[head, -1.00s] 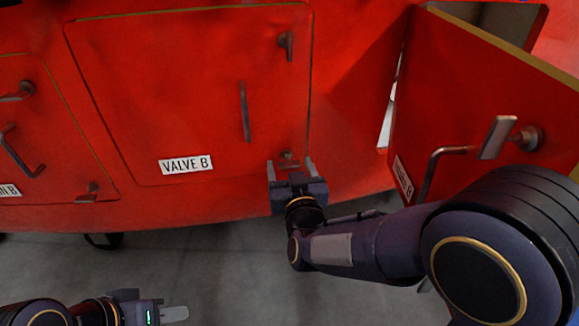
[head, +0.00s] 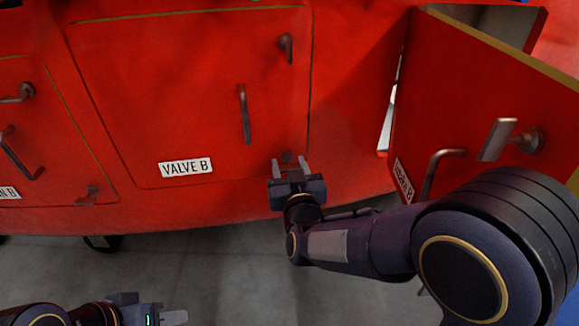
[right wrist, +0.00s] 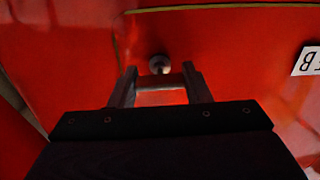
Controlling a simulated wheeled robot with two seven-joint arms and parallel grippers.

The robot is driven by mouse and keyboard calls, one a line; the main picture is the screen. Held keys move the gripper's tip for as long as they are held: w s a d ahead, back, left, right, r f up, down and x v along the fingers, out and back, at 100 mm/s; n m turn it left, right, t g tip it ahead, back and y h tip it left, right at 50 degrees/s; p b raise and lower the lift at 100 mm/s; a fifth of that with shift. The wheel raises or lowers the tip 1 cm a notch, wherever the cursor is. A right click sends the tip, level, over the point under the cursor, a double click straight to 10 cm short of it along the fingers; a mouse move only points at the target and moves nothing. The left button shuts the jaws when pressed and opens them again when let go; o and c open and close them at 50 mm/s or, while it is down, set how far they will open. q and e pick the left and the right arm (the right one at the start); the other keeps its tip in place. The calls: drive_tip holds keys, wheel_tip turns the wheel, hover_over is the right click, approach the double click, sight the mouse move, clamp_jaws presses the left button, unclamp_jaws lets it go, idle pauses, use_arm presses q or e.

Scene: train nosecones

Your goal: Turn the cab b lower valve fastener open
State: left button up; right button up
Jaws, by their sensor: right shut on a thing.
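The valve B door (head: 200,90) is closed flat in the red nosecone, with a white "VALVE B" label at its lower left. Its lower fastener (head: 287,157) is at the door's lower right edge, mostly hidden behind my right gripper (head: 291,168). In the right wrist view, the fastener's round knob (right wrist: 159,63) shows just past the fingertips. My right gripper (right wrist: 161,88) is shut on the fastener's short bar, which lies crosswise between the two fingers. My left gripper (head: 172,317) is low at the bottom left, away from the door; its finger gap is not clear.
The valve B upper fastener (head: 287,48) points down. A vertical bar handle (head: 245,114) is on the door. An open red door (head: 480,95) with a handle and fastener swings out at right, above my right arm. Another closed door (head: 45,140) is at left. Grey floor lies below.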

drive_tip(key=n+p, duration=0.2)
drive_tip(key=n, duration=0.1)
drive_tip(key=shift+r+n+p, duration=0.1)
drive_tip(key=shift+n+p, duration=0.2)
drive_tip(key=shift+n, duration=0.1)
drive_tip(key=n+p, duration=0.2)
drive_tip(key=n, duration=0.2)
drive_tip(key=shift+n, duration=0.3)
drive_tip(key=n+p, duration=0.3)
drive_tip(key=n, duration=0.2)
drive_tip(key=shift+n+p, duration=0.7)
drive_tip(key=shift+n, duration=1.5)
drive_tip(key=o, duration=1)
drive_tip(key=shift+s, duration=0.1)
